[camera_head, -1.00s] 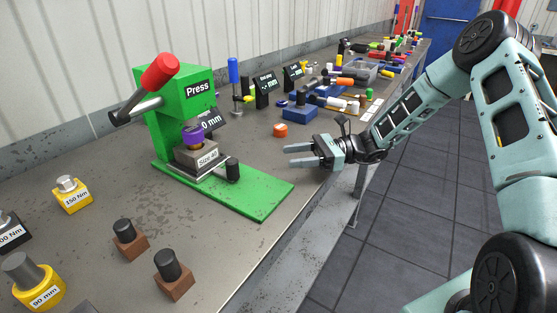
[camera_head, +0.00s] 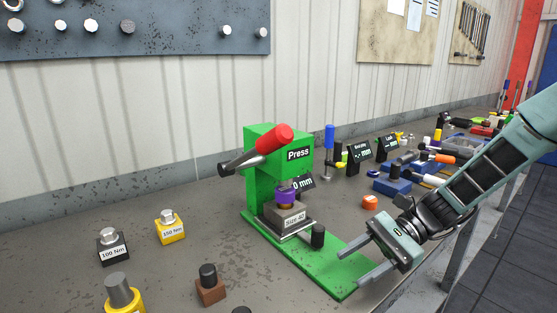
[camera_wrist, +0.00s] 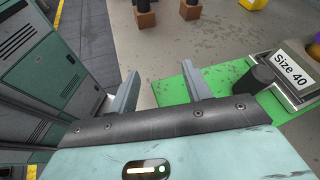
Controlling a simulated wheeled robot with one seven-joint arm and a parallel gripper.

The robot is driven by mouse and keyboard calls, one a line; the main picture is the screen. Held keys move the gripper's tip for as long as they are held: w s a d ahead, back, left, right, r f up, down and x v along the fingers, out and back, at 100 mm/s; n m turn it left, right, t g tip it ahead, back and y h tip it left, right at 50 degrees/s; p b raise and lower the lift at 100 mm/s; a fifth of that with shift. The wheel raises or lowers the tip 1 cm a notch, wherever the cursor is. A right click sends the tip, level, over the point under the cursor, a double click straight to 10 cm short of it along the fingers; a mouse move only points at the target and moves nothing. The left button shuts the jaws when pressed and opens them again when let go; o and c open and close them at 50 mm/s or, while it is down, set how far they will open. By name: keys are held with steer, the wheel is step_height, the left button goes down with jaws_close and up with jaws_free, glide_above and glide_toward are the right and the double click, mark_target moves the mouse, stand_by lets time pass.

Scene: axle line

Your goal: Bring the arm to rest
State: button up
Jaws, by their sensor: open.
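My gripper (camera_head: 361,262) is open and empty in the head view. It hangs above the front right end of the green press base plate, near the bench's front edge. In the wrist view its two fingers (camera_wrist: 160,92) stand apart with nothing between them, and the green base plate (camera_wrist: 222,82) lies behind the right finger. My pale green arm reaches in from the right edge of the head view.
The green press (camera_head: 262,168) with a red handle (camera_head: 268,139) stands left of my gripper. A grey "Size 40" block (camera_head: 290,216) and a purple ring (camera_head: 285,196) sit in it. An orange piece (camera_head: 370,202) lies behind my gripper. Yellow (camera_head: 170,232) and black (camera_head: 112,251) weights stand left.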

steer(key=s+a+r+n+t+h, duration=0.1)
steer(key=s+r+n+t+h, duration=0.1)
steer(key=s+n+h, duration=0.4)
steer(key=s+a+r+n+t+h, duration=0.1)
steer(key=s+n+h, duration=0.5)
steer(key=s+n, duration=0.7)
steer(key=shift+s+a+r+t, duration=0.2)
steer(key=shift+s+r+t, duration=0.35)
steer(key=shift+s, duration=0.7)
